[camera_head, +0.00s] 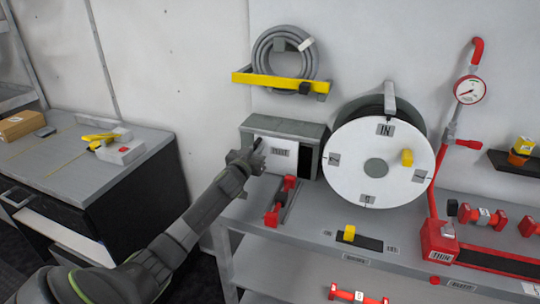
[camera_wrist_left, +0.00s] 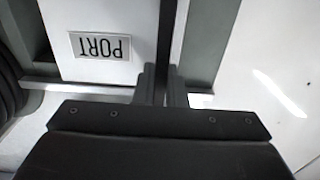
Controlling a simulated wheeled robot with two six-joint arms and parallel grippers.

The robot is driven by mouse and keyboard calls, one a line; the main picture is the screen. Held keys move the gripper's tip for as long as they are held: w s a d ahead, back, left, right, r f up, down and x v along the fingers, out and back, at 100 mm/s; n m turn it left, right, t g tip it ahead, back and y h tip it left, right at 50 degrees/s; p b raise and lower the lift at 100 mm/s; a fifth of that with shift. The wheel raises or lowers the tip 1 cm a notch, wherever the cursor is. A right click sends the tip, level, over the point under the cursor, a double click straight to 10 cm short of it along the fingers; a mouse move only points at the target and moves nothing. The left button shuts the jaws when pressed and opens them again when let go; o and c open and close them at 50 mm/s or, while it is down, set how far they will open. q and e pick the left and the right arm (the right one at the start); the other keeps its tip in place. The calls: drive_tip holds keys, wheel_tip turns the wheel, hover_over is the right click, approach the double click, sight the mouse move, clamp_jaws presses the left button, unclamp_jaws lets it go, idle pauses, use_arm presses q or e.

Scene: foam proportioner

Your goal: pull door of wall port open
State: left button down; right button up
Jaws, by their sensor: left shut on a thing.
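The wall port (camera_head: 300,129) is a grey box on the shelf against the wall. Its white door (camera_head: 270,161) carries a "PORT" label, which shows upside down in the wrist view (camera_wrist_left: 100,46). A dark strip shows at the door's right side in the head view; I cannot tell whether it is a gap. My left gripper (camera_head: 250,155) is at the door's left edge. In the left wrist view its fingers (camera_wrist_left: 163,82) are shut on a dark upright bar (camera_wrist_left: 167,35) beside the door, apparently its handle. My right gripper is out of view.
A white reel (camera_head: 350,165) stands close right of the port. A coiled hose (camera_head: 268,55) hangs on a yellow bracket above. A red fixture (camera_head: 272,214) is on the shelf in front. A workbench (camera_head: 75,170) is at left, with a floor gap between.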

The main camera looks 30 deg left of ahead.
use_arm(q)
drive_tip(key=a, duration=0.2)
drive_tip(key=s+a, duration=0.1)
drive_tip(key=a, duration=0.2)
drive_tip(key=shift+s, duration=0.15)
drive_tip(key=c, duration=1.5)
unclamp_jaws()
drive_tip(key=shift+c, duration=0.2)
drive_tip(key=shift+o, duration=0.3)
